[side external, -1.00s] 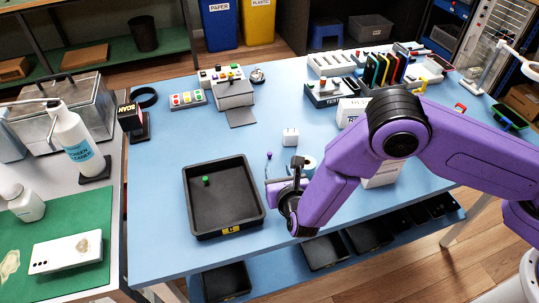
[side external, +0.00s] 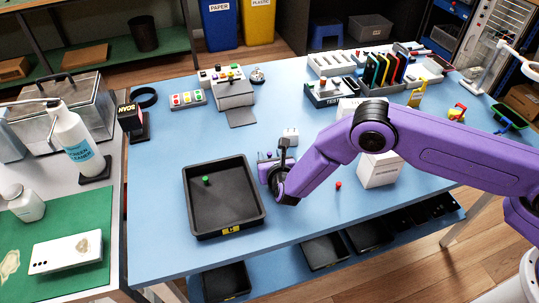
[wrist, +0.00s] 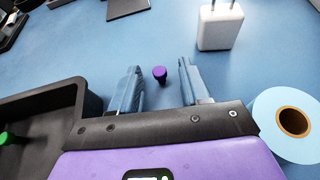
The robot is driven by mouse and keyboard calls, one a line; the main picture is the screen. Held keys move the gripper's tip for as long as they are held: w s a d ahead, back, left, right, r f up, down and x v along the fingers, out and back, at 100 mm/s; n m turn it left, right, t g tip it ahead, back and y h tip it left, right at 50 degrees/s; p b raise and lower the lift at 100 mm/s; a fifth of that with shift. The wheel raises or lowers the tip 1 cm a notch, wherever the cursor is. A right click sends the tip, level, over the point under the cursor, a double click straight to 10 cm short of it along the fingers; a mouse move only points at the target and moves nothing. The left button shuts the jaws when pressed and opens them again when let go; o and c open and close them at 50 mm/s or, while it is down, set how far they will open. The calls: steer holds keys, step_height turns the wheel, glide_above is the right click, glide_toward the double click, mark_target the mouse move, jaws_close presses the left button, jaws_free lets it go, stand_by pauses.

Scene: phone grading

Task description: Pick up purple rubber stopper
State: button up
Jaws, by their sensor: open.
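The small purple rubber stopper (wrist: 160,74) stands on the blue table. In the wrist view it lies between the two fingers of my gripper (wrist: 160,82), with clear space on both sides. My gripper is open and empty. In the side view my gripper (side external: 271,158) is low over the table, just right of the black tray's far right corner. The stopper's purple top (side external: 269,154) shows there, partly crowded by the fingers.
The black tray (side external: 215,235) holds a green stopper (side external: 205,180). In the wrist view a light-blue tape roll (wrist: 278,145) sits close right of my gripper, and a white charger (wrist: 220,28) stands beyond it. A red stopper (side external: 338,185) stands to the right.

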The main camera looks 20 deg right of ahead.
steer(key=shift+w, duration=0.1)
jaws_close()
steer(key=shift+r, duration=0.15)
stand_by(0.3)
